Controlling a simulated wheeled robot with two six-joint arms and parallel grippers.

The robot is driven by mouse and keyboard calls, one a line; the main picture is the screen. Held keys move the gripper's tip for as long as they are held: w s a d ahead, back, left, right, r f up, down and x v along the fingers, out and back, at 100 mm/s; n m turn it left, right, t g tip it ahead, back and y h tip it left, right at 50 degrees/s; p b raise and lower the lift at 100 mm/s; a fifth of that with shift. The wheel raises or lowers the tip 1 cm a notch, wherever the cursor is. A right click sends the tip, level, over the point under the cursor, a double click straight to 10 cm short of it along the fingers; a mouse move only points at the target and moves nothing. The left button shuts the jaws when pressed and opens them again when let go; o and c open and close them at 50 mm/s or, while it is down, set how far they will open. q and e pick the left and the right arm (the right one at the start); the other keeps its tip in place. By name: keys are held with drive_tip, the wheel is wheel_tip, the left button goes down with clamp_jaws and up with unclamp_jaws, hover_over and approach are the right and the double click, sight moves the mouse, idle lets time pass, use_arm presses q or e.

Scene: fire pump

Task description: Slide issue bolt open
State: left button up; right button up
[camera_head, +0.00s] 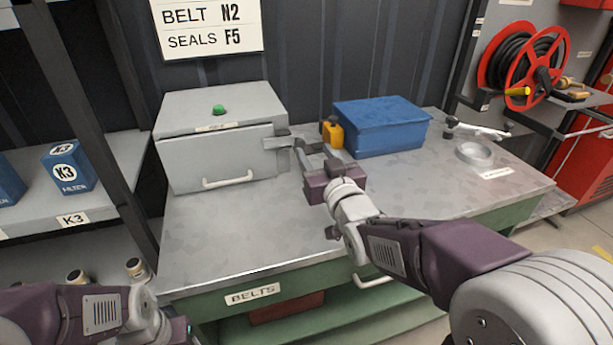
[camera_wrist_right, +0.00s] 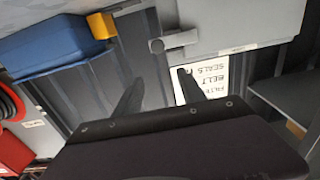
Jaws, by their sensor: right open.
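A grey metal box (camera_head: 215,140) with a white handle and a green button on its lid stands on the bench. A small grey bolt (camera_head: 281,142) sits at its right front edge. In the right wrist view the bolt (camera_wrist_right: 180,39) shows as a short bar with a round knob, beyond my fingertips. My right gripper (camera_head: 305,147) is open and empty, just right of the bolt. Its two dark fingers also show in the right wrist view (camera_wrist_right: 158,88), apart and with nothing between them. My left arm shows at the lower left; its fingers are out of view.
A blue box (camera_head: 385,125) and a yellow object (camera_head: 333,133) stand right of the grey box. A grey ring (camera_head: 474,153) lies farther right. The bench top (camera_head: 230,235) is clear in front. A filter shelf (camera_head: 110,175) stands at the left.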

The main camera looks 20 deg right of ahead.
sight(301, 145)
drive_tip(key=w+f, duration=0.1)
drive_tip(key=w, duration=0.2)
drive_tip(key=w+f+b, duration=0.1)
drive_tip(key=w, duration=0.2)
drive_tip(key=w+f+b, duration=0.1)
drive_tip(key=w, duration=0.2)
drive_tip(key=shift+a+f, duration=0.1)
drive_tip(key=shift+a, duration=0.2)
use_arm(q)
wheel_tip(301, 145, down, 4)
drive_tip(key=shift+a+r, duration=0.1)
drive_tip(key=shift+a, duration=0.05)
use_arm(e)
drive_tip(key=shift+s, duration=0.1)
clamp_jaws()
idle(0.8)
